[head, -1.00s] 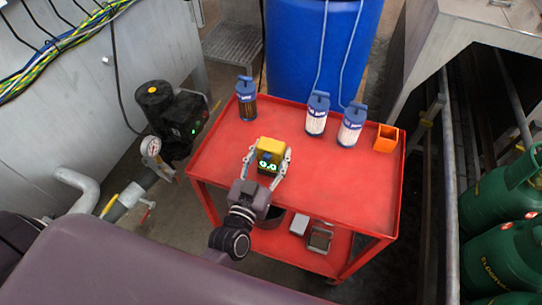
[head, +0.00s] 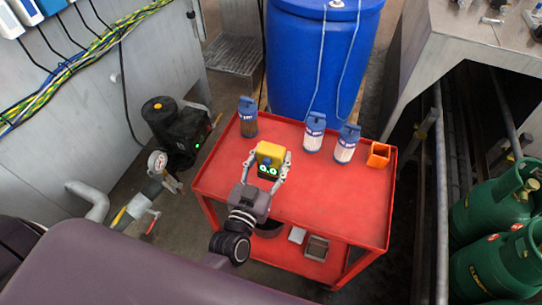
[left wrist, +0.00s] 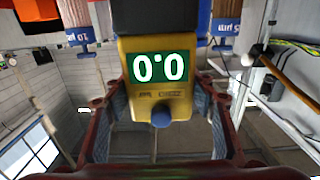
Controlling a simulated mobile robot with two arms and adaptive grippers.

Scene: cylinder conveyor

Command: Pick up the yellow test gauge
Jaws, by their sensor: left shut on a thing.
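The yellow test gauge (head: 270,153) is over the red cart top, toward its left front side. Its black face shows green lit marks in the head view. My left gripper (head: 271,166) is shut on it, one finger along each side. In the left wrist view the gauge (left wrist: 158,75) fills the upper middle, with a green display reading 0.0 and a blue knob below. The fingers of my left gripper (left wrist: 158,110) flank it there. I cannot tell clearly whether the gauge is clear of the cart top. My right gripper is not in view.
Three blue-capped filter cylinders (head: 247,117) (head: 314,132) (head: 346,144) and an orange holder (head: 378,155) stand along the cart's (head: 320,204) back edge. A blue barrel (head: 322,60) is behind. A black pump (head: 178,130) is left, green gas cylinders (head: 492,205) right. The cart's front right is clear.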

